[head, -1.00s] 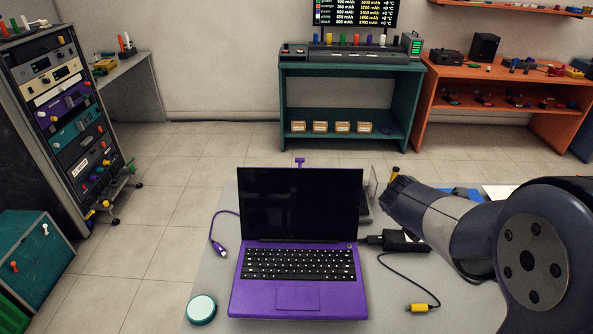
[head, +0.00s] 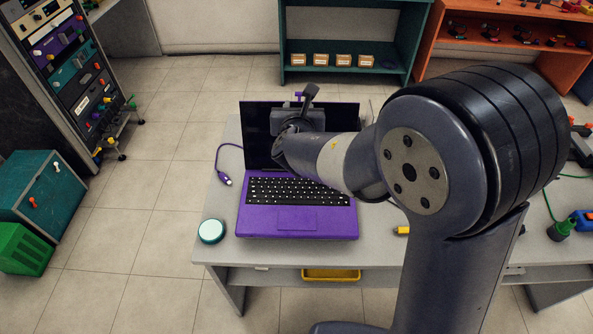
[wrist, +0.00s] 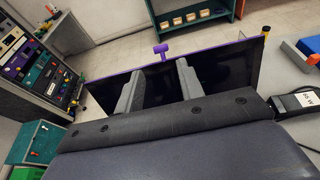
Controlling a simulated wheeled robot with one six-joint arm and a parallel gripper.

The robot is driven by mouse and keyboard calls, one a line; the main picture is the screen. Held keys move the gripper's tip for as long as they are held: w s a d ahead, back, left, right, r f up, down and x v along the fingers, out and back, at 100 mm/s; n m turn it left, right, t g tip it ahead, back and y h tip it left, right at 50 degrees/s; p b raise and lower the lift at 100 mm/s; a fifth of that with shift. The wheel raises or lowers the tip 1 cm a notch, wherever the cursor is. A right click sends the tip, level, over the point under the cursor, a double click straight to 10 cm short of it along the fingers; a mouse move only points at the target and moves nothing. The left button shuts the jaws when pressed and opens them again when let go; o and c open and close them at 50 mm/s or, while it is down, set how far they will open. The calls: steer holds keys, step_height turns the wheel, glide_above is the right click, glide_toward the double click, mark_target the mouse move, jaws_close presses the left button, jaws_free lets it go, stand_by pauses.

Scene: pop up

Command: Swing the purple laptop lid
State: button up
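The purple laptop (head: 297,220) sits on a grey table with its lid (head: 258,125) standing open and its black screen facing me. In the wrist view the lid (wrist: 225,66) spans the picture behind the fingers, with a thin purple edge and a purple tab (wrist: 161,51) at its top. My gripper (wrist: 158,80) is open, its two grey fingers apart and empty in front of the screen. In the head view my gripper (head: 297,112) covers the middle of the screen. I cannot tell whether the fingers touch it. My arm hides the lid's lower right.
A yellow plug (head: 402,230) lies to the right. A black adapter (wrist: 301,100) shows in the wrist view. A teal shelf (head: 345,65) stands behind.

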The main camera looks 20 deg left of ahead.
mark_target(299, 95)
steer(key=p+x, duration=0.1)
steer(key=x, duration=0.7)
steer(key=shift+d+r+p, duration=0.15)
steer(key=shift+p, duration=0.25)
steer(key=shift+w, duration=0.15)
steer(key=shift+c, duration=0.6)
steer(key=c, duration=0.5)
steer(key=shift+f+b+v, duration=0.25)
steer(key=shift+b+v, duration=0.2)
steer(key=shift+v, duration=0.7)
steer(key=shift+f+b+v, duration=0.2)
steer(key=shift+b+v, duration=0.2)
steer(key=shift+v, duration=2)
steer(key=shift+s+d+f+b, duration=0.15)
steer(key=shift+s+b, duration=0.25)
steer(key=shift+s, duration=0.7)
steer(key=shift+s+d+f+b, duration=0.1)
steer(key=shift+s+d+b, duration=0.25)
steer(key=shift+s, duration=0.8)
steer(key=shift+s+d+b, duration=0.15)
steer(key=shift+s+b, duration=0.25)
steer(key=shift+s, duration=0.7)
